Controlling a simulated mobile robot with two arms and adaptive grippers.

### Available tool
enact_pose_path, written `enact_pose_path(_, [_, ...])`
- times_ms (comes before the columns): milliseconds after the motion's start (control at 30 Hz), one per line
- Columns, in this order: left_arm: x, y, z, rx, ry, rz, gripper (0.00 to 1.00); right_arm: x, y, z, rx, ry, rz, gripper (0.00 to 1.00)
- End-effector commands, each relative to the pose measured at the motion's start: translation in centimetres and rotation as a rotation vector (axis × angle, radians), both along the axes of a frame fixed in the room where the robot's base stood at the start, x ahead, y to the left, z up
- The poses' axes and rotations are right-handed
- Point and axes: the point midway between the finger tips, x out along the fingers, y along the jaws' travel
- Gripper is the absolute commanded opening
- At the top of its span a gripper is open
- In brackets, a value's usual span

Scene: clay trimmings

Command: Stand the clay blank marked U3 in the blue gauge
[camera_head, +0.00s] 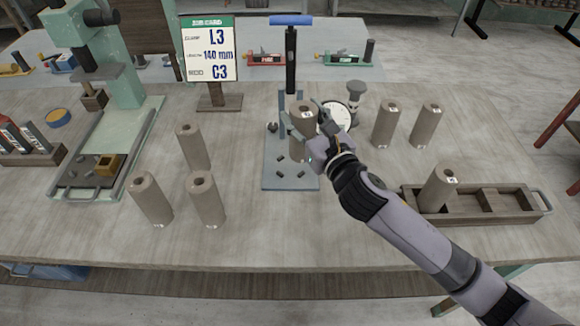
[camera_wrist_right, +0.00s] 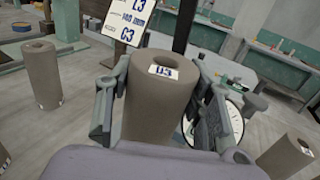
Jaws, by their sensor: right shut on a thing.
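The clay blank marked U3 (camera_head: 297,149) is a grey-brown cylinder with a hole in its top. It is upright between the fingers of my right gripper (camera_head: 318,128), over the blue gauge. The right wrist view shows the blank (camera_wrist_right: 155,110) with its U3 label, one finger of my right gripper (camera_wrist_right: 160,108) on each side. The blue gauge has a flat blue-grey plate (camera_head: 290,184) with small pegs and a dark post with a blue handle behind. I cannot tell whether the blank's bottom touches the plate. My left gripper is out of view.
Three blanks stand left (camera_head: 191,147), two at the right (camera_head: 387,124). Another blank (camera_head: 437,188) stands in a wooden tray (camera_head: 520,205). A white dial (camera_head: 336,115) is close behind my gripper. A sign (camera_head: 208,50) and green press (camera_head: 125,85) stand at left.

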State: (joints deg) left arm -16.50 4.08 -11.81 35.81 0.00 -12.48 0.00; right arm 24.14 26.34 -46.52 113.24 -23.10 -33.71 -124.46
Motion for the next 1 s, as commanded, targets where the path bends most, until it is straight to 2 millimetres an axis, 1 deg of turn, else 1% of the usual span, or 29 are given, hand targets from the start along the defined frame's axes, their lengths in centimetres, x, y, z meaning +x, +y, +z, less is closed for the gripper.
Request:
enact_pose_path(33, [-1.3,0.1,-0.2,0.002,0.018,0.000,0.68,1.0,0.8,0.9,0.000,-0.011,0.023,0.00])
enact_pose_path(100, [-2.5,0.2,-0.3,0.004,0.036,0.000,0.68,1.9,1.6,1.3,0.000,-0.010,0.047,0.00])
enact_pose_path(200, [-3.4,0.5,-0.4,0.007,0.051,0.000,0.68,2.7,2.4,1.7,0.001,-0.007,0.069,0.00])
enact_pose_path(267, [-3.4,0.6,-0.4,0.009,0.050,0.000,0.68,3.0,2.6,1.4,0.003,-0.004,0.075,0.00])
enact_pose_path(367, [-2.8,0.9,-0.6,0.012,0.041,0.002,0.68,3.1,2.8,0.0,0.004,0.001,0.079,0.00])
enact_pose_path(500, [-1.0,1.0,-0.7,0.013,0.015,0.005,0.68,3.1,2.8,-2.7,0.006,0.003,0.079,0.00])
enact_pose_path(600, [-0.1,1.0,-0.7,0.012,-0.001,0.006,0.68,3.1,2.8,-3.9,0.005,-0.001,0.080,0.00])
enact_pose_path(733, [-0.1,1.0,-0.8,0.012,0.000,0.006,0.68,3.1,2.8,-4.8,0.006,-0.002,0.080,0.00])
enact_pose_path(900, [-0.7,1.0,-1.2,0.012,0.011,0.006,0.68,3.1,2.8,-7.3,0.006,0.000,0.079,0.00])
enact_pose_path(1000, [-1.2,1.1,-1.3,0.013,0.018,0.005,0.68,3.1,2.8,-8.0,0.005,-0.004,0.079,0.00])
